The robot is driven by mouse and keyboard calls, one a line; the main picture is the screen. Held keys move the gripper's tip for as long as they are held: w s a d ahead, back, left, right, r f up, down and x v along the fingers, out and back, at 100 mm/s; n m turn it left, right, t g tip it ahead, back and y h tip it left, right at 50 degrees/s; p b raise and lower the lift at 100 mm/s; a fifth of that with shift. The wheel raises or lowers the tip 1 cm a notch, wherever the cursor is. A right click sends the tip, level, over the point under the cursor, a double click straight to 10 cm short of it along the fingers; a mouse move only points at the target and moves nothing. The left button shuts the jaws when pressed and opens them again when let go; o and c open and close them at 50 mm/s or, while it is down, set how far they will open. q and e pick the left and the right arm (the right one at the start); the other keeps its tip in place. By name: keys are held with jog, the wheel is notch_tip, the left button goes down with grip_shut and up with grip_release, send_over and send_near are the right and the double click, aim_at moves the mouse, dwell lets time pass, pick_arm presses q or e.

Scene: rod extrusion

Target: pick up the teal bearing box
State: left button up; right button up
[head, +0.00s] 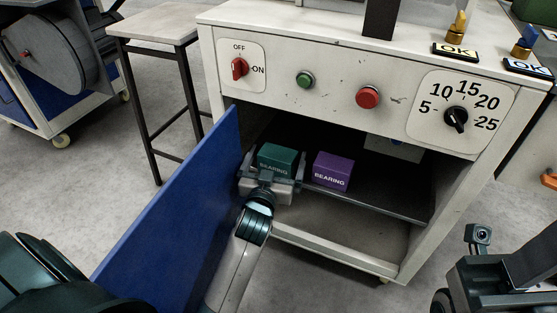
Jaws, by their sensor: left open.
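The teal bearing box (278,156) sits on the shelf inside the open cabinet, at the left side of the opening. My left gripper (273,173) is open right in front of it, with one finger near each side of the box. The gripper hides the lower front of the box. I cannot tell whether the fingers touch it. Part of my right arm (500,278) shows at the lower right, away from the cabinet; its jaw state is unclear.
A purple bearing box (333,170) stands close to the right on the same shelf (385,196). The open blue door (180,210) stands left of my left arm. The control panel (330,90) is above the opening. A stool (155,30) stands at the back left.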

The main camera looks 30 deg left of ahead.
pick_arm(q)
jog(key=c, duration=1.3)
jog(key=shift+o, duration=0.2)
jog(key=shift+r, duration=0.25)
